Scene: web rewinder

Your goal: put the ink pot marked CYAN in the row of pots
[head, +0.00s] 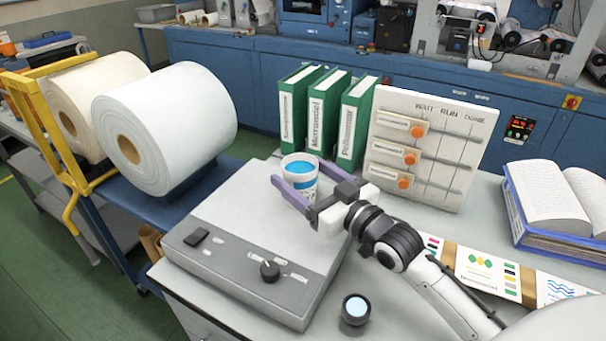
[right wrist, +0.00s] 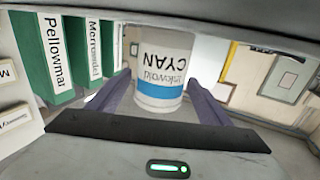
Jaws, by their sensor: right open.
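The ink pot marked CYAN (head: 299,168) is white with a blue band and blue ink at its open top. It appears to stand upright on the grey flat device, towards its back. In the right wrist view its label, CYAN, shows upside down on the pot (right wrist: 162,70). My right gripper (head: 296,173) is open, with one purple finger on each side of the pot; I cannot tell if either touches it. In the right wrist view the fingers also flank the pot. I can make out no row of pots. My left gripper is not in view.
The grey device (head: 235,225) has a dark knob. Green binders (head: 326,112) stand behind the pot, beside a WAIT RUN DONE board (head: 428,145). A small dark round item (head: 355,309) lies in front. Printed strips (head: 485,270) and an open book (head: 555,200) are at right.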

